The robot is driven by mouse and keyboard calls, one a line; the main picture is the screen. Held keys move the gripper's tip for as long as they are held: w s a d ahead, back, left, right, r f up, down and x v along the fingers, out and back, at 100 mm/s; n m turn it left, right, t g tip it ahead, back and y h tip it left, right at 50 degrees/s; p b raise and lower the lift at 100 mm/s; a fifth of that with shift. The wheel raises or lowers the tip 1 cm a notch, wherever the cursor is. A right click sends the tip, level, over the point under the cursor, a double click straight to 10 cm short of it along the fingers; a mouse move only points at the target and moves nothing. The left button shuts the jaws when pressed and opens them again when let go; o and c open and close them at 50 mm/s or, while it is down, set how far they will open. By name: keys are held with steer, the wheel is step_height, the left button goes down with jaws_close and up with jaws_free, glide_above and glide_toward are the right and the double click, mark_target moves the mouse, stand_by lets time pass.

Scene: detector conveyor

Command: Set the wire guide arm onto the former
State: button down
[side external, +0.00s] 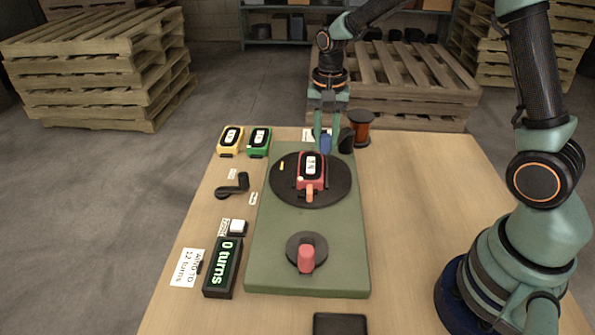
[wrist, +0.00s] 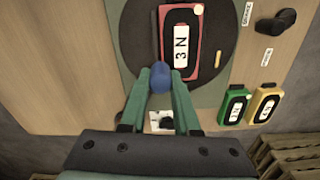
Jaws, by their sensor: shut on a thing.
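My gripper (side external: 325,130) is shut on a blue rounded piece (side external: 326,144), which seems to be part of the wire guide arm. In the wrist view the blue piece (wrist: 160,77) sits between the fingertips, beside the near corner of the red former (wrist: 182,45); I cannot tell whether they touch. The rest of the held part is hidden. The red former (side external: 312,166), with a "3 N" label and an orange tip, lies on the black disc (side external: 333,197) of the green base (side external: 270,270).
Yellow (side external: 230,141) and green (side external: 258,141) labelled blocks stand behind left. A black crank-like part (side external: 233,187), white button (side external: 238,226) and "0 turns" display (side external: 223,267) lie left. A red knob (side external: 306,259) is in front; a copper spool (side external: 361,128) stands behind.

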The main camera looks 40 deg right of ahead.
steer(key=shift+w+a+r+m, duration=0.1)
steer(key=shift+w+r+m, duration=0.05)
steer(key=shift+w+m, duration=0.6)
steer(key=c, duration=0.6)
jaws_free()
steer(key=shift+w, duration=0.1)
steer(key=shift+c, duration=0.2)
step_height(320, 180, up, 12)
